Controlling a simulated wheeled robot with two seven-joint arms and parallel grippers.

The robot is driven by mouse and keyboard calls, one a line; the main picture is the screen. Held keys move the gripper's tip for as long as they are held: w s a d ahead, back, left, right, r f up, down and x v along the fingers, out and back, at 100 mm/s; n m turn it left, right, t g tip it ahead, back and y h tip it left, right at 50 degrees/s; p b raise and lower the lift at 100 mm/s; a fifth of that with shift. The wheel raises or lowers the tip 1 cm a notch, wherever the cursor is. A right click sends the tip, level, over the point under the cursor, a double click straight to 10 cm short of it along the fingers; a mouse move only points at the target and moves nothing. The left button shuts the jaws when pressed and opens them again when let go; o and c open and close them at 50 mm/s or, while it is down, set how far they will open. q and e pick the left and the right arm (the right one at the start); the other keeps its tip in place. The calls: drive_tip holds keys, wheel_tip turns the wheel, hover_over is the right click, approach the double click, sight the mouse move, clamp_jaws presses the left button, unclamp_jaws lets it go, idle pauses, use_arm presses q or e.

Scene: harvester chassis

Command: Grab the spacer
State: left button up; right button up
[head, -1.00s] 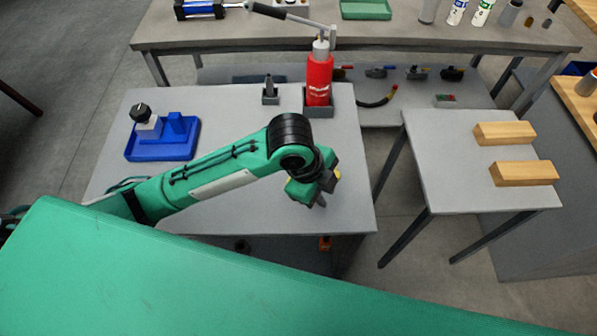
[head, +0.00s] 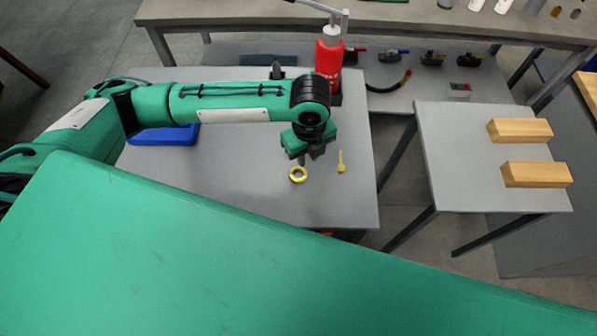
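A small yellow ring (head: 298,175), which fits the name spacer, lies flat on the grey table (head: 240,192). My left gripper (head: 309,158) hangs over the table just behind and above the ring, pointing down. Its dark fingers look apart, with nothing seen between them. The ring shows in front of the fingertips and does not look held. My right gripper is not in view.
A yellow key-shaped piece (head: 341,162) lies right of the ring. A red bottle (head: 328,60) stands behind the gripper. A blue tray (head: 160,136) is partly hidden by my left arm. Two wooden blocks (head: 536,175) lie on the right side table.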

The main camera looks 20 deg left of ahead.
sight(304, 170)
use_arm(q)
drive_tip(key=shift+w+a+f+p, duration=0.1)
drive_tip(key=shift+f+p, duration=0.05)
drive_tip(key=shift+f, duration=1)
drive_tip(key=shift+a+f+p, duration=0.15)
drive_tip(key=shift+f+p, duration=0.05)
drive_tip(key=shift+f, duration=1)
drive_tip(key=shift+w+a+f+p, duration=0.1)
drive_tip(key=shift+f+p, duration=0.05)
drive_tip(key=shift+f, duration=1)
clamp_jaws()
